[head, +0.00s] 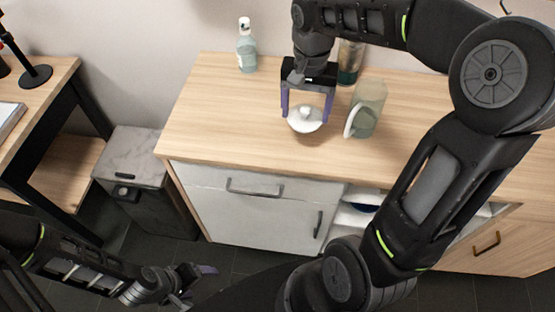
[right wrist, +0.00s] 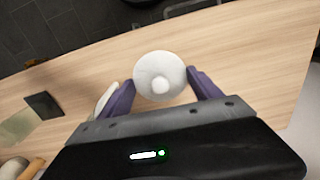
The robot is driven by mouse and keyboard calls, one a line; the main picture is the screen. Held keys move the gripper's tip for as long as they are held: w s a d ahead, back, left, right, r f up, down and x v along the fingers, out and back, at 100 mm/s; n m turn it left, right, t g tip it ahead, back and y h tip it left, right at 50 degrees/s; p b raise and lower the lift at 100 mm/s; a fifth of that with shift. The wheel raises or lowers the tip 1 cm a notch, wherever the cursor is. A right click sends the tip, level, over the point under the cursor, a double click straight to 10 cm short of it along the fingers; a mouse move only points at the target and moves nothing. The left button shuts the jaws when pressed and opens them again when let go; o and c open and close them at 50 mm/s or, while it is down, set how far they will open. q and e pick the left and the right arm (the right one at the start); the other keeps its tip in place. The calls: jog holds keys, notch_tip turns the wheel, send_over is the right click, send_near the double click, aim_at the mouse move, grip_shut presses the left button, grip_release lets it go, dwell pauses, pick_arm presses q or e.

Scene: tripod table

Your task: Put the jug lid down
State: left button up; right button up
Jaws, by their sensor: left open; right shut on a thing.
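The white, round jug lid (head: 305,121) with a small knob is over the counter, left of the jug. It also shows in the right wrist view (right wrist: 160,76) between the purple fingers. My right gripper (head: 306,112) is shut on the lid, with one finger on either side of its rim. I cannot tell whether the lid touches the counter. The greenish, see-through jug (head: 368,100) stands upright on the counter with its pale handle toward the lid. My left gripper (head: 197,283) is open and empty, low down in front of the cabinet.
The wooden counter (head: 225,125) is clear left of the lid. A pale blue bottle (head: 246,52) stands at its back left. A dark bottle (head: 348,72) stands behind the jug, partly hidden by my arm. A grey bin (head: 140,160) stands left of the cabinet.

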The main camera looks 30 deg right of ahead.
jog(key=shift+w, duration=0.25)
jog(key=shift+w+d+f+n, duration=0.15)
jog(key=shift+w+d+n, duration=0.1)
jog(key=shift+d+n, duration=0.1)
jog(key=shift+s+a, duration=0.1)
send_over(302, 144)
jog(key=shift+f+p, duration=0.3)
jog(key=shift+f, duration=2.75)
jog(key=shift+f, duration=1.85)
jog(key=shift+f, duration=0.25)
jog(key=o, duration=1.3)
jog(key=shift+r, duration=0.1)
